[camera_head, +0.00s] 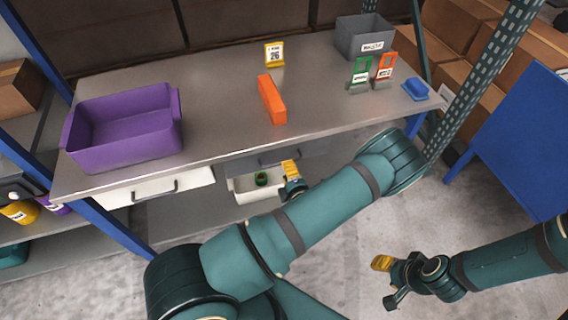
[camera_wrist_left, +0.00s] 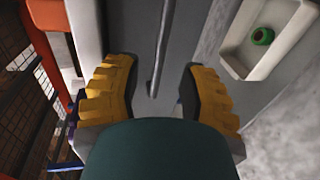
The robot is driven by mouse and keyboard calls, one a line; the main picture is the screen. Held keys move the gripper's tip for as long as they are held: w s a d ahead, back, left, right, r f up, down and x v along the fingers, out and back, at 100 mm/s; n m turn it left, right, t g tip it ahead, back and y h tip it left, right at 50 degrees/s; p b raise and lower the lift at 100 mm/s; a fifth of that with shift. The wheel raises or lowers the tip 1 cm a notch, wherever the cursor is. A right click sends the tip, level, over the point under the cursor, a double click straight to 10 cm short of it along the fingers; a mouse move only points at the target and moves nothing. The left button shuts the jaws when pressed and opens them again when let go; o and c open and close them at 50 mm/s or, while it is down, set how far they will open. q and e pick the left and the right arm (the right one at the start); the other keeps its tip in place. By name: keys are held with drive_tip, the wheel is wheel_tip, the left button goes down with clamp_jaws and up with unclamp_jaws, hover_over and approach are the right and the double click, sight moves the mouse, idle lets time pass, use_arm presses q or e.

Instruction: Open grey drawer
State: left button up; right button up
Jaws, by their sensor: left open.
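The grey drawer (camera_head: 312,147) is under the right half of the workbench and looks shut. Its thin bar handle (camera_head: 272,158) faces me. In the left wrist view the grey drawer front (camera_wrist_left: 133,38) fills the middle, and the handle (camera_wrist_left: 160,50) runs down between my finger pads. My left gripper (camera_head: 291,172) is at the drawer front, just below and right of the handle; it also shows in the left wrist view (camera_wrist_left: 160,92). It is open, with a gap on both sides of the bar. My right gripper (camera_head: 385,280) hangs over the floor, away from the drawer.
A white drawer (camera_head: 243,196) stands open below, holding a green ring-like object (camera_head: 262,179). Another white drawer (camera_head: 130,191) is at left. On the workbench (camera_head: 215,90) are a purple bin (camera_head: 125,150), an orange block (camera_head: 271,98) and a grey bin (camera_head: 355,42). A blue panel (camera_head: 520,130) is at right.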

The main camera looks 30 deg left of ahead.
use_arm(q)
drive_tip(key=shift+b+x, duration=0.35)
drive_tip(key=shift+x, duration=2.25)
drive_tip(key=shift+d, duration=0.1)
clamp_jaws()
